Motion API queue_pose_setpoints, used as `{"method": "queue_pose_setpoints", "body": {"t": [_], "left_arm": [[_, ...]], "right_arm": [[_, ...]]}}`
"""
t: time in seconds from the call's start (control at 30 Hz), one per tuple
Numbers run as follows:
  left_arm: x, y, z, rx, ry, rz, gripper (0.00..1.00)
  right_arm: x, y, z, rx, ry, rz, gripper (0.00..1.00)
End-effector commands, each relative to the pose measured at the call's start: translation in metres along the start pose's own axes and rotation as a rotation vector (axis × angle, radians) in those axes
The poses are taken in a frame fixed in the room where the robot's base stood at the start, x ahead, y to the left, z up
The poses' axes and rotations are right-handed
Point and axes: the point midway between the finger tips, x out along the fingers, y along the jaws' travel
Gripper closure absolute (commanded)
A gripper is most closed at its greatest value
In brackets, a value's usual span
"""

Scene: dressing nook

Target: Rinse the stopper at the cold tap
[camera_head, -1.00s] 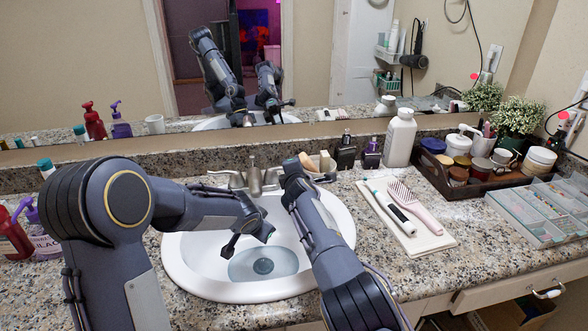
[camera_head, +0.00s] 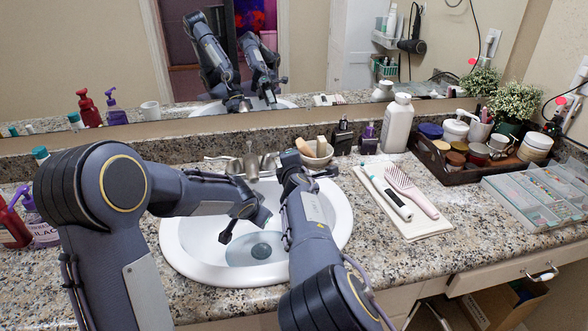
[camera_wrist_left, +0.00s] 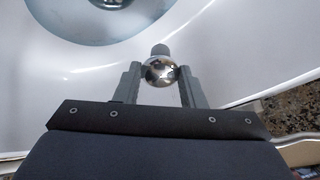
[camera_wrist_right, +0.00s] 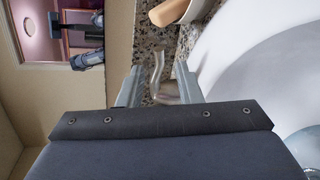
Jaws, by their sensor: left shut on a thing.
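A small shiny metal ball-topped stopper (camera_wrist_left: 160,70) is between the fingers of my left gripper (camera_wrist_left: 158,84) in the left wrist view. In the head view my left gripper (camera_head: 243,225) is over the white sink basin (camera_head: 190,255), above and left of the drain (camera_head: 261,250). The metal tap (camera_head: 250,163) stands at the basin's back edge. My right gripper (camera_wrist_right: 158,88) is open; in the right wrist view a metal tap handle (camera_wrist_right: 158,70) shows between its fingers, contact unclear. In the head view my right arm partly hides the tap's right side.
A soap dish (camera_head: 317,155), dark bottles and a white bottle (camera_head: 397,125) stand behind and right of my right gripper. A towel (camera_head: 405,205) with brushes and a tray (camera_head: 470,175) of jars lie farther right. Red and purple pump bottles stand at the left edge.

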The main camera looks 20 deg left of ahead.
Motion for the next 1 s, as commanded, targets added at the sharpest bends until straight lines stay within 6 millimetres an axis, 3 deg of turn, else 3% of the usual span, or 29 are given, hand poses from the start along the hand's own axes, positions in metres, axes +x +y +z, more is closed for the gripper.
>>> {"method": "queue_pose_setpoints", "body": {"t": [0.2,0.4,0.87,1.0], "left_arm": [[0.0,0.0,0.0,0.0,0.0,0.0,0.87],[0.0,0.0,0.0,0.0,0.0,0.0,0.87],[0.0,0.0,0.0,0.0,0.0,0.0,0.87],[0.0,0.0,0.0,0.0,0.0,0.0,0.87]], "right_arm": [[-0.038,0.001,-0.001,0.0,0.0,0.0,0.68],[-0.057,0.0,0.0,-0.001,0.0,-0.001,0.68],[-0.06,-0.001,0.0,0.0,0.0,-0.001,0.68],[-0.06,-0.005,0.002,0.012,0.013,-0.004,0.82]]}}
